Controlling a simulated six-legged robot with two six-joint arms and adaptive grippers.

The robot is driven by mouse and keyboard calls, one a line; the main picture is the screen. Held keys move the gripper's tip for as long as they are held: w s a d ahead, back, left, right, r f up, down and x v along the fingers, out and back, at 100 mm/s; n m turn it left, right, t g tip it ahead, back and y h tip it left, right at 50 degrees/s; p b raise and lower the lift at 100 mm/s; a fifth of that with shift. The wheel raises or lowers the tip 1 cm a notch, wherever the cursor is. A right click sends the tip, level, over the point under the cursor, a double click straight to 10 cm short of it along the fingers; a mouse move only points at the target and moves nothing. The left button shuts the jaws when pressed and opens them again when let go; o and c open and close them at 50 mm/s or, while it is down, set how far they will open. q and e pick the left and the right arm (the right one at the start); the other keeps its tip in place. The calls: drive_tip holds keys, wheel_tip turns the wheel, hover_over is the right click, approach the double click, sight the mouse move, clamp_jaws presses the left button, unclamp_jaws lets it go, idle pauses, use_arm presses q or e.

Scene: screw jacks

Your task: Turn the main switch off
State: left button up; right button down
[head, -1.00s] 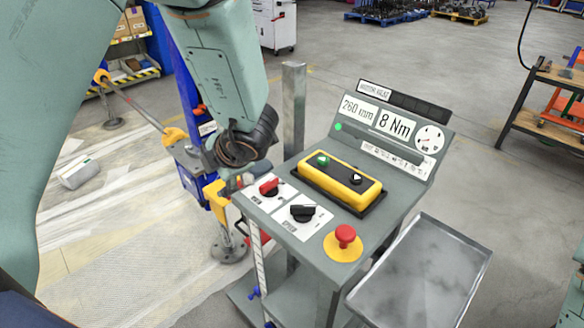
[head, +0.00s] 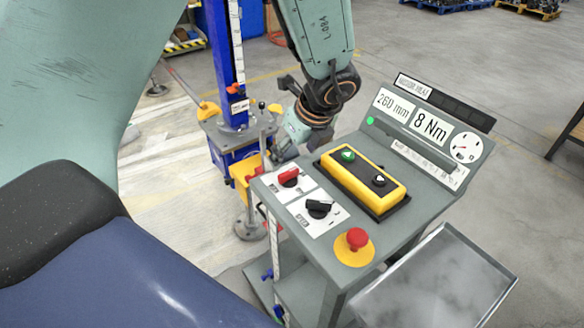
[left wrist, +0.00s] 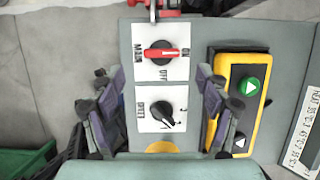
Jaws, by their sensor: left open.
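The main switch (head: 289,177) is a red rotary handle on a white plate at the console's left corner. In the left wrist view the main switch (left wrist: 163,54) lies level with its right end by the ON mark; OFF is printed below. My left gripper (head: 282,146) is at the console's far left edge in the head view, behind the main switch. In the left wrist view its fingers (left wrist: 160,85) are spread wide and empty, with the black selector switch (left wrist: 163,114) framed between them and the main switch beyond their tips. My right gripper is not in view.
A yellow button box (head: 362,182) and a red mushroom button (head: 357,238) share the console (head: 385,237). A display panel (head: 428,130) rises behind them. A blue screw jack column (head: 227,75) stands left of my arm. A metal tray (head: 440,285) sits at the front right.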

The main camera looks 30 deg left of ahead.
sight(289, 172)
use_arm(q)
drive_tip(key=x, duration=0.2)
drive_tip(key=b+x, duration=0.1)
drive_tip(key=x, duration=0.3)
drive_tip(key=shift+w+d+f, duration=0.15)
drive_tip(key=shift+w+f, duration=0.05)
drive_tip(key=shift+f, duration=0.25)
drive_tip(key=shift+a+f, duration=0.2)
drive_tip(key=shift+a, duration=0.05)
drive_tip(key=shift+s+a, duration=0.15)
drive_tip(key=shift+s+d+r, duration=0.15)
drive_tip(key=shift+d, duration=0.25)
drive_tip(key=shift+c, duration=1.2)
drive_tip(key=shift+w+a, duration=0.15)
drive_tip(key=shift+w, duration=0.15)
drive_tip(key=c, duration=0.3)
drive_tip(key=shift+s+a, duration=0.15)
drive_tip(key=c, duration=0.6)
